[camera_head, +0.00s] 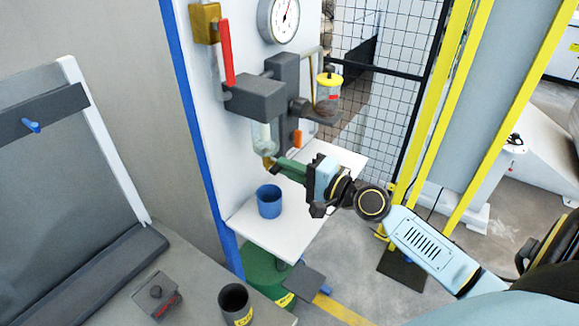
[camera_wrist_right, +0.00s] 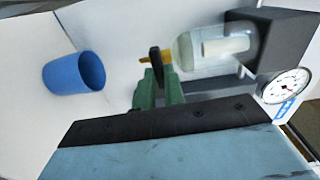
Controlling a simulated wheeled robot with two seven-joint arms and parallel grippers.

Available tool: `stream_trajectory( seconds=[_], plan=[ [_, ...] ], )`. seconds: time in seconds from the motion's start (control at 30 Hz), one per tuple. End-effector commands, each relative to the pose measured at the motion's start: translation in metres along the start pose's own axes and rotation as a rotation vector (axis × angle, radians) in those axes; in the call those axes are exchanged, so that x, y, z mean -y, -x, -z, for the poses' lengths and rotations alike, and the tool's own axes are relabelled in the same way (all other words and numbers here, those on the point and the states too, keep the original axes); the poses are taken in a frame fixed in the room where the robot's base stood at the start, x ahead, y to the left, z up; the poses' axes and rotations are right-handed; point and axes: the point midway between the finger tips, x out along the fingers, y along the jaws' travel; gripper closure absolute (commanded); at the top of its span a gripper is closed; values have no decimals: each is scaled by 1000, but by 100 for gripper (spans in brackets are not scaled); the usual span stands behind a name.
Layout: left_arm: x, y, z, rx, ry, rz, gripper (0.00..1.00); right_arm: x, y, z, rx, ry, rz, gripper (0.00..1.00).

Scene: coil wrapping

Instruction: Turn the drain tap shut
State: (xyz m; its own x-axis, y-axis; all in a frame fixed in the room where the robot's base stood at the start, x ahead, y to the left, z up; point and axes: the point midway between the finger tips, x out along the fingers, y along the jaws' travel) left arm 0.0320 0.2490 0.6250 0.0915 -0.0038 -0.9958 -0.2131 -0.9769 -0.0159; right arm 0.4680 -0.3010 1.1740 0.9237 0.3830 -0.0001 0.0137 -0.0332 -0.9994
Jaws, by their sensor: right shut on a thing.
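The drain tap (camera_head: 267,162) is a small brass piece under the clear bowl (camera_head: 264,137) of a dark grey wall unit. In the right wrist view its brass stub (camera_wrist_right: 144,60) and dark handle (camera_wrist_right: 155,58) show beside the bowl (camera_wrist_right: 210,47). My right gripper (camera_head: 281,163) has green fingers that reach the tap from the right. In the right wrist view the fingertips (camera_wrist_right: 158,79) are shut on the tap's dark handle. The handle's gripped end is partly hidden between the fingers. My left gripper is not in view.
A blue cup (camera_head: 269,202) stands on the white shelf (camera_head: 250,231) below the tap. A red lever (camera_head: 226,53), a round gauge (camera_head: 279,18) and a yellow-capped jar (camera_head: 328,92) are on the panel. A dark cup (camera_head: 236,303) stands on the grey bench.

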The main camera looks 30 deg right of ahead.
Motion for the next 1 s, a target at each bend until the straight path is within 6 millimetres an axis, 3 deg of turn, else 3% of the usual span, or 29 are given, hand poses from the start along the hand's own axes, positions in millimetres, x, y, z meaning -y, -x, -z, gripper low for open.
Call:
stream_trajectory(
  seconds=[0.63, 0.67, 0.8, 1.0],
  plan=[
    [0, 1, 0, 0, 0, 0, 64, 0, 0, 1, -2, -54, 2, 100],
    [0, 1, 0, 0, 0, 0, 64, 0, 0, 1, -2, -54, 2, 88],
    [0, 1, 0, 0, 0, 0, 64, 0, 0, 1, -2, -53, 1, 70],
    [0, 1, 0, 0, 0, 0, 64, 0, 0, 0, -1, -52, 1, 67]
  ],
)
